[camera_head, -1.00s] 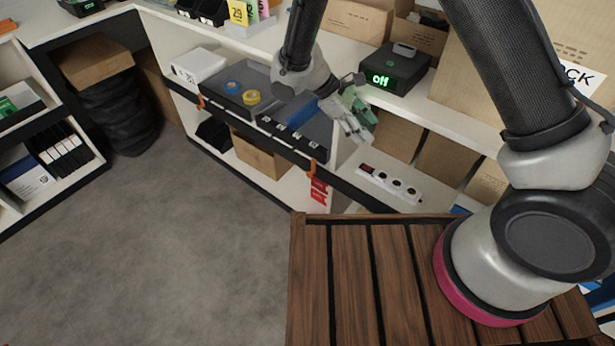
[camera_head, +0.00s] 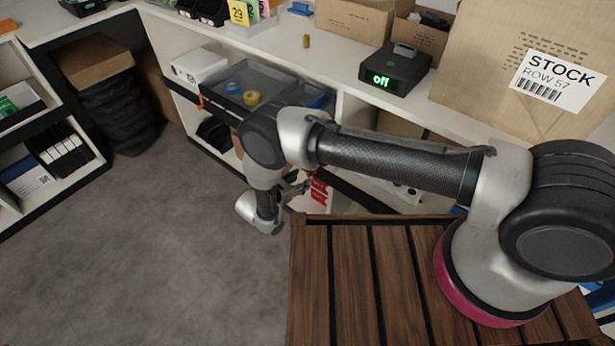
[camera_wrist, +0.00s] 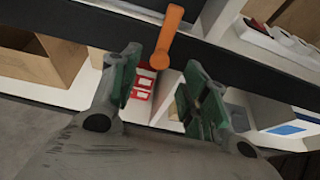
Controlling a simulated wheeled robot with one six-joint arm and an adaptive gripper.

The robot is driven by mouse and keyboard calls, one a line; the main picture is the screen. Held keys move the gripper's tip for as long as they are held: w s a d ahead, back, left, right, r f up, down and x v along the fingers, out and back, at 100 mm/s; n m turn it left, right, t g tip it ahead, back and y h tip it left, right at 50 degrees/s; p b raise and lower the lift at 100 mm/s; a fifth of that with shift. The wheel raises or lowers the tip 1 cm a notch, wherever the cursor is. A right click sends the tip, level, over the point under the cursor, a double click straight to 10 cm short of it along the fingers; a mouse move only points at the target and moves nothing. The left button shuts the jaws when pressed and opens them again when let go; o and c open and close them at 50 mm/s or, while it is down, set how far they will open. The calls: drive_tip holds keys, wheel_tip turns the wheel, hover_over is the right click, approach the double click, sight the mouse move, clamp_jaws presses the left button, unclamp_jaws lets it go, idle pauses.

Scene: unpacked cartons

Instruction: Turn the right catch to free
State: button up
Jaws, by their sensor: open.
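The right catch (camera_wrist: 168,35) is an orange lever on the dark front rail (camera_wrist: 110,30) of the shelf. In the wrist view it hangs slightly tilted, its rounded lower end down and to the left. My gripper (camera_wrist: 161,64) is open, with its green-padded fingers left and right of that lower end in the picture. I see no contact, and cannot tell the depth gap. In the head view my gripper (camera_head: 299,187) shows small beside the shelf front, and my arm hides the right catch. The left catch (camera_head: 201,101), also orange, is at the drawer's left end.
The clear-topped drawer (camera_head: 285,82) holds blue and yellow rolls. A black box (camera_head: 395,72) reading "Off" stands on the counter. A slatted wooden surface (camera_head: 345,285) lies near the shelf; the grey floor is open at left.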

sight(309, 175)
drive_tip(key=x, duration=0.5)
drive_tip(key=shift+f, duration=0.1)
drive_tip(key=shift+c, duration=0.3)
clamp_jaws()
